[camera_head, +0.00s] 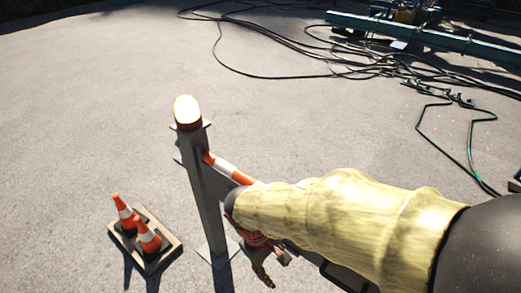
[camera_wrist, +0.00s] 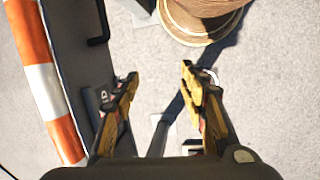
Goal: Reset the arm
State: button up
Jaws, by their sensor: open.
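My gripper (camera_wrist: 160,76) is open in the wrist view, its two yellow-and-black fingers apart with nothing between them. Pale ground and a dark shadow show in the gap. In the head view my arm (camera_head: 335,212), in a yellow cover, reaches in from the right. It ends beside a grey post, and only part of the gripper shows below it.
The grey post bears a lit amber lamp (camera_head: 187,112). An orange-and-white striped bar (camera_head: 228,168) runs behind my arm; it also shows at the left of the wrist view (camera_wrist: 45,80). Two traffic cones (camera_head: 148,236) stand at lower left. Black cables (camera_head: 300,50) lie behind. Left ground is clear.

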jog(key=s+d+r+m+t+y, duration=0.3)
jog(key=d+r+m+t, duration=0.3)
jog(key=d+r, duration=0.9)
notch_tip(320, 180, up, 2)
jog(key=s+m, duration=0.1)
jog(key=m, duration=0.1)
jog(key=shift+r+m, duration=0.25)
jog(key=shift+m, duration=0.15)
